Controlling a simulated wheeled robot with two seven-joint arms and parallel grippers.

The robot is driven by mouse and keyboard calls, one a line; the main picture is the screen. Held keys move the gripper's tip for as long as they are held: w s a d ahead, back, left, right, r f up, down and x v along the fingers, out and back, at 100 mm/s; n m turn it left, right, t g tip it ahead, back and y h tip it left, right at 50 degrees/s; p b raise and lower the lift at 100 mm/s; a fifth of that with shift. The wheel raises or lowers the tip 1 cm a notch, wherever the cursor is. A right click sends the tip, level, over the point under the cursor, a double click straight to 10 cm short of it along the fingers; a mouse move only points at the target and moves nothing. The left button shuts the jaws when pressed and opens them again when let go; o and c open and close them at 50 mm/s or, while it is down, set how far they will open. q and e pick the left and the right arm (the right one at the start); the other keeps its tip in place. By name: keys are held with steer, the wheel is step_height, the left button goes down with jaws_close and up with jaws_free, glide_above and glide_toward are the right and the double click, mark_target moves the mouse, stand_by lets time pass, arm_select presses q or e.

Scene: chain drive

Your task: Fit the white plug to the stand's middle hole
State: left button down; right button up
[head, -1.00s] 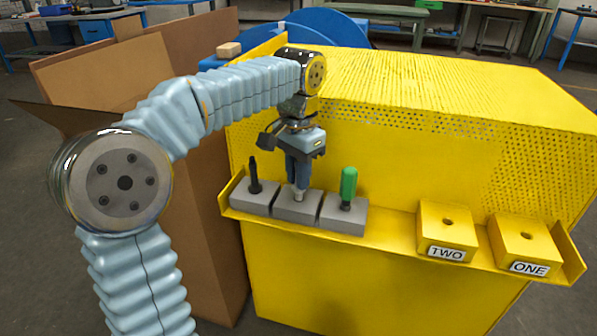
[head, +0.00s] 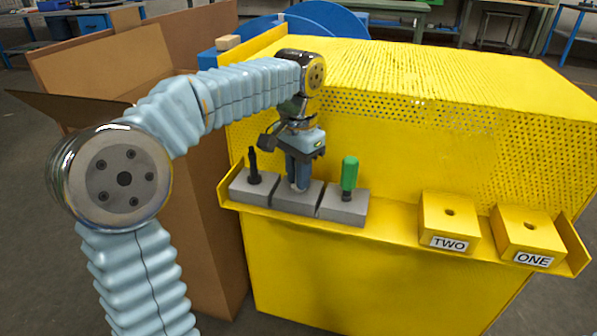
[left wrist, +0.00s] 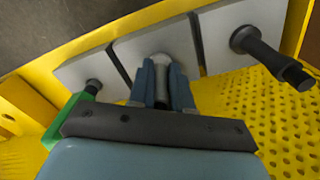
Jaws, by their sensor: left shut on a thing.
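The stand is a row of three grey blocks on a yellow shelf. Its middle block (head: 298,202) lies below my left gripper (head: 299,185), which points straight down. The gripper is shut on the white plug, a pale rounded piece that shows between the fingertips in the left wrist view (left wrist: 162,59). The fingertips are close above the middle block's top. The plug's lower end and the hole are hidden, so I cannot tell how deep it sits. My right gripper is not in view.
A black plug (head: 253,168) stands in the left block and a green-handled plug (head: 349,174) in the right block, both close beside my gripper. Yellow blocks labelled TWO (head: 449,220) and ONE (head: 528,235) stand farther right. A perforated yellow wall (head: 400,150) rises behind the shelf.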

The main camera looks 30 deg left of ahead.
arm_select(q)
steer(key=c, duration=1)
jaws_free()
steer(key=shift+r, duration=0.3)
step_height(320, 180, up, 13)
steer(key=p, duration=0.3)
steer(key=shift+r+p, duration=0.1)
steer(key=shift+p, duration=0.25)
